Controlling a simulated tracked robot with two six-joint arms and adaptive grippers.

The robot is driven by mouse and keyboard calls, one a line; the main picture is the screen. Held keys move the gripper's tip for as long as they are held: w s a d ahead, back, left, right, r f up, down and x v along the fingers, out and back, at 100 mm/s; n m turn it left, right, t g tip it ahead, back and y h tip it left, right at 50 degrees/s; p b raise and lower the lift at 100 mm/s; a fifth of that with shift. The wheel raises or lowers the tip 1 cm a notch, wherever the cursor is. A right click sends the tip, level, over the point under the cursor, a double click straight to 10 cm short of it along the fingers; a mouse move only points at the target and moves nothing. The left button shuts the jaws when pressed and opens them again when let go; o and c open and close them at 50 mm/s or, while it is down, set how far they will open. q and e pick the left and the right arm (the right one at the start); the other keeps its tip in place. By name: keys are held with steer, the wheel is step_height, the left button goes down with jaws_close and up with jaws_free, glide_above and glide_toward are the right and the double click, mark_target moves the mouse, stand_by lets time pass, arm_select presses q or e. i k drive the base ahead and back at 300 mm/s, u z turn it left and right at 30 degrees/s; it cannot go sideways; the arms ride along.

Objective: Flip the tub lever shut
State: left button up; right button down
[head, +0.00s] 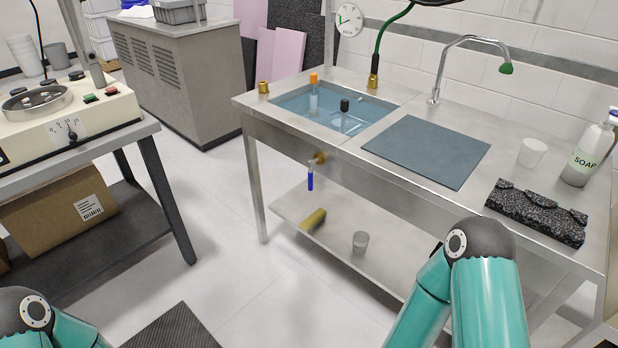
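The tub (283,101) is a basin of bluish water sunk into the left part of a steel bench in the head view. A brass valve (320,157) sticks out of the bench front below it. A blue lever (310,181) hangs straight down at the valve, with clear space around it. I cannot tell from this view whether the valve is open. Only teal links of my two arms show, at the lower left and lower right. Both grippers are out of the picture, and neither arm touches the lever.
A blue-grey board (427,151), a white cup (532,152), a soap bottle (588,152) and a dark speckled block (537,211) are on the bench top. The lower shelf (335,243) holds a yellow object (313,220) and a cup (360,241). Open floor lies left of the bench.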

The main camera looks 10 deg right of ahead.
mark_target(310, 177)
steer(key=i, duration=0.9)
steer(key=z, duration=0.05)
